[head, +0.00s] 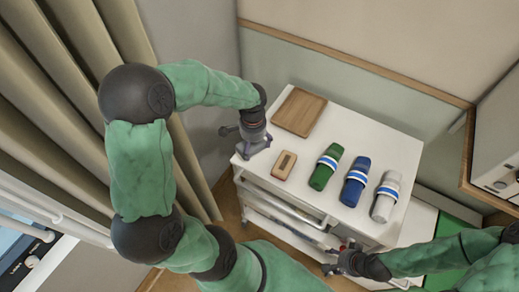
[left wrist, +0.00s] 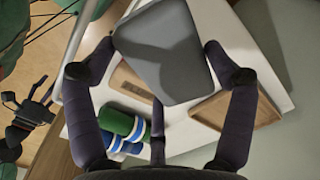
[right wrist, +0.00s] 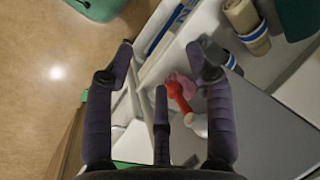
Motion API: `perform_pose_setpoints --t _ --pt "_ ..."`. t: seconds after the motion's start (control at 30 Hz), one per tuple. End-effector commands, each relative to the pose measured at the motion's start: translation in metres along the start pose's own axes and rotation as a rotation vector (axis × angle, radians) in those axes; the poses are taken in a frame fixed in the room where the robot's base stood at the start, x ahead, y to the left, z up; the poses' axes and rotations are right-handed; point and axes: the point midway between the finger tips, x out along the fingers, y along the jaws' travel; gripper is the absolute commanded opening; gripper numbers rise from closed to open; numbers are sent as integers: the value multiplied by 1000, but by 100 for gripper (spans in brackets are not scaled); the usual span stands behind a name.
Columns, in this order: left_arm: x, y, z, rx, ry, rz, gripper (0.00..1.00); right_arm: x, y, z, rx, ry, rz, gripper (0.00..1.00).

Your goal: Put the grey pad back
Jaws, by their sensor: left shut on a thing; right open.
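The grey pad (left wrist: 165,45) is a flat rounded block held between the fingers of my left gripper (left wrist: 160,75). In the head view my left gripper (head: 252,138) is over the left end of the white trolley top (head: 335,130), and the pad is hard to make out there. The left wrist view does not settle whether the pad touches the trolley. My right gripper (head: 345,261) is open and empty at the trolley's front, low and to the right; it also shows in the right wrist view (right wrist: 161,65).
A wooden tray (head: 299,110) lies at the back left of the top. A small wooden block (head: 284,165) lies in front of it. A red item (right wrist: 178,95) is below, near my right fingers.

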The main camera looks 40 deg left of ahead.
Motion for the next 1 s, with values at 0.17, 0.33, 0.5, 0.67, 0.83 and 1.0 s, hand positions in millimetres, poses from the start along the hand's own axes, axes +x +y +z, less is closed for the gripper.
perform_pose_setpoints --t 0.17,0.33,0.5,0.67,0.83,1.0 --pt "33 -10 -20 2 -5 3 58 7 2 0 0 0 0 55" --pt "46 -15 -31 0 -3 2 58 8 3 0 0 0 0 55" --pt "53 -18 -36 0 -3 2 58 10 3 0 0 0 0 55" --pt "75 -18 -37 1 -5 2 58 14 5 -1 0 0 0 55" --pt "85 -18 -37 1 -3 1 58 16 6 -1 0 0 0 55" --pt "85 -18 -37 1 -3 2 95 15 6 -1 0 0 0 55"
